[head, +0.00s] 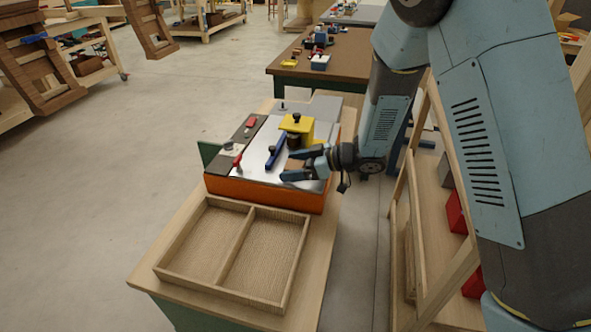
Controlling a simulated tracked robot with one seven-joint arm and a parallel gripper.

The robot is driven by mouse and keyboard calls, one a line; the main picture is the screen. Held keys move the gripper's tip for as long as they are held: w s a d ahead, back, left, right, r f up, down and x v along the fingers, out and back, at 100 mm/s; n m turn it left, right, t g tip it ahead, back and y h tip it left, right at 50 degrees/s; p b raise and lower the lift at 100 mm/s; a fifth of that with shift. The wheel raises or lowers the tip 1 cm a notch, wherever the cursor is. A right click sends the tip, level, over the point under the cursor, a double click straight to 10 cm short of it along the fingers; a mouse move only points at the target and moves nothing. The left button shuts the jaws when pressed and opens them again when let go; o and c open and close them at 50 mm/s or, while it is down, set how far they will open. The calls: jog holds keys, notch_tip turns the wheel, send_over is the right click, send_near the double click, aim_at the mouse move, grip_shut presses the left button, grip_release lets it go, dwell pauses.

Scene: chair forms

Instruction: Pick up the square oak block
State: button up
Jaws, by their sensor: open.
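My gripper (288,166) is open over the metal top of the orange machine (262,194), with its fingers pointing left. A small brown block (296,164), which looks like the square oak block, shows between the two fingers. It seems to rest on the metal top. I cannot tell whether either finger touches it. Its far side and lower edge are partly hidden by the fingers.
A yellow guard (298,127) and a blue bar (276,150) stand close behind and left of the gripper. A red knob (238,161) sits at the machine's left. An empty wooden tray (169,271) with two compartments lies in front on the bench. Wooden shelving (443,245) stands at right.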

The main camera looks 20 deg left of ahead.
jog(key=c, duration=1.1)
jog(key=shift+o, duration=0.2)
